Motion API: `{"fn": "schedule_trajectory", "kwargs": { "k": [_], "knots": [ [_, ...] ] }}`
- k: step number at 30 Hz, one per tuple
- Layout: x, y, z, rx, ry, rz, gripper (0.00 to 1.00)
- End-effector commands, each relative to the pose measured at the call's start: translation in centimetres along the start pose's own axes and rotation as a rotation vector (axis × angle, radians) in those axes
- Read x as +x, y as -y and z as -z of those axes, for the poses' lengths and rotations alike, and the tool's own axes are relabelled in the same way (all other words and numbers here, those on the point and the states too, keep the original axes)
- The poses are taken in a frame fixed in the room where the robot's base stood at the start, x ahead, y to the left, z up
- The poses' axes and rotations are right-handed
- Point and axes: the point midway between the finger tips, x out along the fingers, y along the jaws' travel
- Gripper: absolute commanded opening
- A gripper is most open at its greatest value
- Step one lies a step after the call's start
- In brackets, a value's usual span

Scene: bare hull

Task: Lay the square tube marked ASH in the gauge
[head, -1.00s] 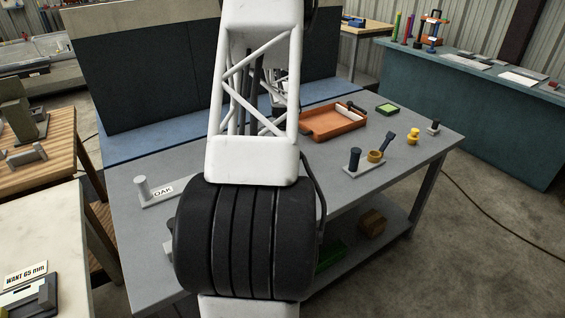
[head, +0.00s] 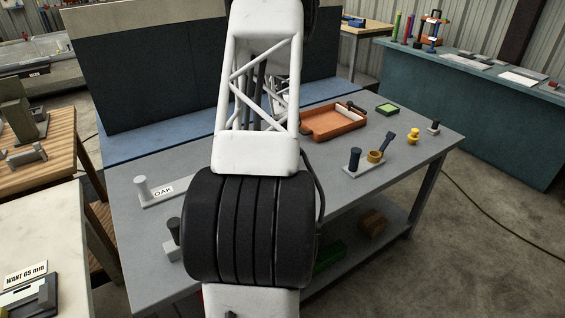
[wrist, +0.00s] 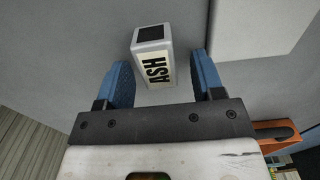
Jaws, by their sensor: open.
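In the wrist view a pale square tube (wrist: 152,64) labelled ASH shows a dark end at its top. It lies between the two blue fingers of my gripper (wrist: 162,68), with gaps on both sides. The gripper is open and holds nothing. In the head view my arm hides the gripper and the tube. A dark device with grey upright parts (head: 32,298) sits at the lower left by a sign (head: 26,274) reading WANT 65 mm; I cannot tell for sure that it is the gauge.
A pale worktop (head: 50,225) stands left.

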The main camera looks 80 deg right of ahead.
Motion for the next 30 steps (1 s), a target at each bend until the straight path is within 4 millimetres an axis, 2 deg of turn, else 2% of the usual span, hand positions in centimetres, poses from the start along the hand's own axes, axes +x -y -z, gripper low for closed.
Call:
{"fn": "schedule_trajectory", "kwargs": {
  "k": [17,20,27,29,30],
  "knots": [
    [0.18,0.01,0.01,0.000,0.000,0.000,0.62],
    [0.18,0.01,0.01,0.000,0.000,0.000,0.49],
    [0.18,0.01,0.01,0.000,0.000,0.000,0.13],
    [0.17,0.02,0.01,0.000,0.000,0.000,0.05],
    [0.17,0.02,0.01,0.000,0.000,0.000,0.05]
  ]
}}
